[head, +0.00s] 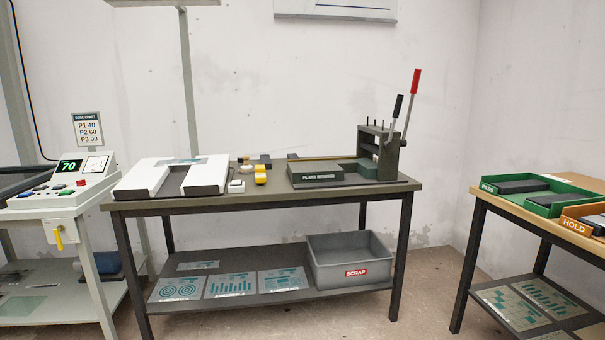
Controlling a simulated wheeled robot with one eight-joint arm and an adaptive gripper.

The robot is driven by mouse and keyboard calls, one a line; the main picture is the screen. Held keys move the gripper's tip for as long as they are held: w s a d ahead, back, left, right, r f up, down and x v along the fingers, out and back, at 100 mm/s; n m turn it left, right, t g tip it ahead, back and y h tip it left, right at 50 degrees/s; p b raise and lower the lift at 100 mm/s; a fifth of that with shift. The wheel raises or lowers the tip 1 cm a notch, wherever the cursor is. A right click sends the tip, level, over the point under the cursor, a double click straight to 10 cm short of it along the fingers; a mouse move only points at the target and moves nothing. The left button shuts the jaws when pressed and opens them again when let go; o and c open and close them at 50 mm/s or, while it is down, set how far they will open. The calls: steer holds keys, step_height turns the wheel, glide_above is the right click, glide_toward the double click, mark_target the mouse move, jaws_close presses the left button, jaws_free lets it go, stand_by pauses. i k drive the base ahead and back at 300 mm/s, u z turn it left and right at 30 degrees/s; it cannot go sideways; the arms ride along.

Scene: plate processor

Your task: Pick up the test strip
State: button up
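I cannot pick out the test strip for certain in the head view. Several small things lie mid-table: yellow pieces (260,174), a small white box with a dark top (236,187), and dark flat items (256,159) behind them, too small to make out. A bluish patterned plate (203,160) lies across the white two-sided stand (143,180) at the table's left. My gripper is not in view.
The dark table (290,205) also bears a green plate press (316,175) with upright levers. A grey scrap bin (350,262) and patterned plates (230,285) are on its lower shelf. A control console (60,197) stands left; a wooden table (480,193) with green and orange trays stands right.

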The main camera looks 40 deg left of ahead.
mark_target(188, 161)
steer(key=u, duration=2.65)
